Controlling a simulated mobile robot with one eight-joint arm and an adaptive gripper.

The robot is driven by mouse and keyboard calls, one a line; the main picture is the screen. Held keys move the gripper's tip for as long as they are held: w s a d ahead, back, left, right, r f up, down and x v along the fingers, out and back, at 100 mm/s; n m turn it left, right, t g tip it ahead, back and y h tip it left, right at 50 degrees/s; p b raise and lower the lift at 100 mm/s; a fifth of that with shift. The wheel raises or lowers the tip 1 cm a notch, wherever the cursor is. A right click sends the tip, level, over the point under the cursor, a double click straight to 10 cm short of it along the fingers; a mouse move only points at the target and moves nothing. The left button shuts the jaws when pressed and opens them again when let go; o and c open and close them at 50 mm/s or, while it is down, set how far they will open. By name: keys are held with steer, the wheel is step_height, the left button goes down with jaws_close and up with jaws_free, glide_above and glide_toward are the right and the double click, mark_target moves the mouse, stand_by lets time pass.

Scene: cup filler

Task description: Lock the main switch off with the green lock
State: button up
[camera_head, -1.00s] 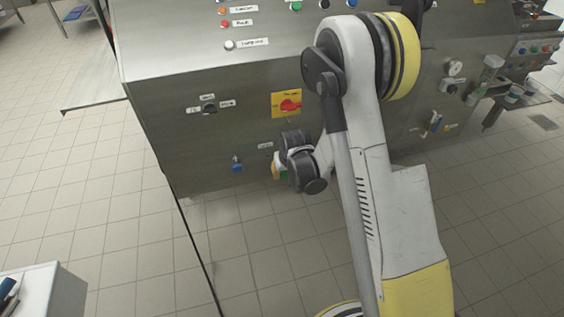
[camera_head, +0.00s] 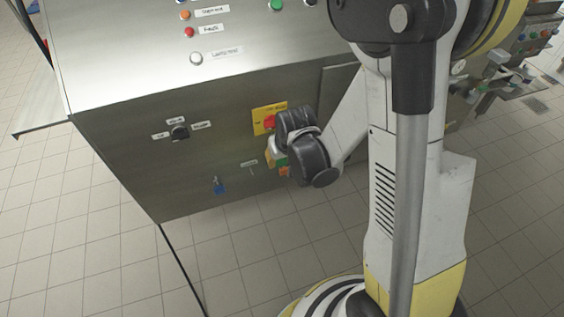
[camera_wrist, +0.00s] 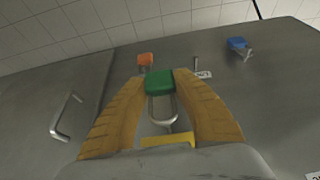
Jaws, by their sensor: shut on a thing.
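The green lock (camera_wrist: 160,81) is held between the two yellow-orange fingers of my gripper (camera_wrist: 161,88), its metal shackle (camera_wrist: 162,107) pointing to the bottom of the wrist view. A bit of green also shows in the head view (camera_head: 281,161). The main switch is a red knob (camera_head: 269,121) on a yellow plate (camera_head: 260,112), partly hidden by my wrist. My gripper is just below it, close to the panel. A yellow strip (camera_wrist: 167,140), probably the plate's edge, shows beyond the shackle. I cannot tell whether the shackle touches the switch.
A blue lock (camera_wrist: 238,44) and an orange lock (camera_wrist: 146,59) hang on the panel, with a bare peg (camera_wrist: 196,63) between them. A metal handle (camera_wrist: 66,117) sticks out at the left of the wrist view. A black selector (camera_head: 180,132) is left of the switch.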

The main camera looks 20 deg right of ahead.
steer(key=w+f, duration=0.1)
steer(key=w, duration=0.5)
steer(key=shift+w, duration=0.35)
stand_by(0.4)
stand_by(0.4)
steer(key=o, duration=1.2)
steer(key=v, duration=1.2)
steer(key=s+r+t, duration=0.1)
steer(key=s+r, duration=0.2)
steer(key=s, duration=0.2)
steer(key=s+r+t, duration=0.1)
steer(key=s+r, duration=0.3)
steer(key=s, duration=0.2)
steer(key=s+r, duration=0.4)
steer(key=s, duration=0.2)
steer(key=shift+s+t, duration=0.25)
steer(key=shift+t, duration=0.15)
